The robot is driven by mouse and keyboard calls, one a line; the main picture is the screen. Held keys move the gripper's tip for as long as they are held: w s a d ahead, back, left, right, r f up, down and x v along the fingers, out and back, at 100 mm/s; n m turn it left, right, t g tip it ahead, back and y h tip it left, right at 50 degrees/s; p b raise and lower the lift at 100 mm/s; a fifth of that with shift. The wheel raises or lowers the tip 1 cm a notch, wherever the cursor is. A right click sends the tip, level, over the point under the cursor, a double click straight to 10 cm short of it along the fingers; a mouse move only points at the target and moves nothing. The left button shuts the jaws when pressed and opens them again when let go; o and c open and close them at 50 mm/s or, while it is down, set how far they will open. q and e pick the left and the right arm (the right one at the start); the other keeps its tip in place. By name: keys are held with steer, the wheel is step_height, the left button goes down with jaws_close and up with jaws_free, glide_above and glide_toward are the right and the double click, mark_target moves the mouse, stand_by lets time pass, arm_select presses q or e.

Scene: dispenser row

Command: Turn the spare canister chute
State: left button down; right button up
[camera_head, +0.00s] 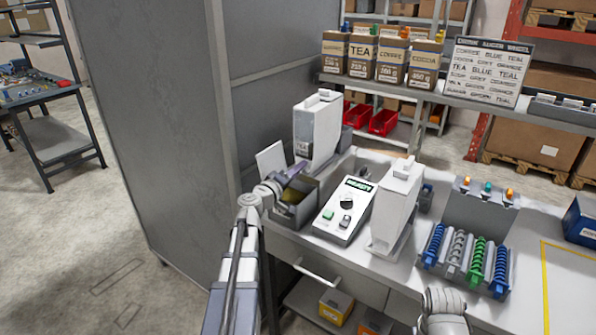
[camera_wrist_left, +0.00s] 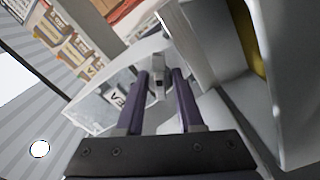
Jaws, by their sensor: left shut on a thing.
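A tall white canister (camera_head: 318,130) stands upright at the back left of the counter. My left gripper (camera_head: 297,169) is at its lower front, above an open grey bin (camera_head: 296,214). In the left wrist view, the purple fingers of my left gripper (camera_wrist_left: 158,88) are closed around a small grey part (camera_wrist_left: 157,76), which looks like the chute. The head view hides this part behind the gripper. A second white canister (camera_head: 394,209) stands farther right, apart from the gripper. My right gripper is out of view; only part of that arm shows at the bottom.
A control box (camera_head: 345,208) with a dial and buttons sits between the canisters. A rack of coloured coils (camera_head: 466,258) stands to the right. A shelf behind holds labelled boxes (camera_head: 378,58) and a sign (camera_head: 490,72). A tall grey panel (camera_head: 155,120) borders the left.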

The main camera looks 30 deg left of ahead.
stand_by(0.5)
arm_select(q)
steer(key=c, duration=0.9)
jaws_free()
steer(key=s, duration=0.7)
steer(key=shift+s+a, duration=0.3)
steer(key=shift+s, duration=0.1)
steer(key=shift+f, duration=0.1)
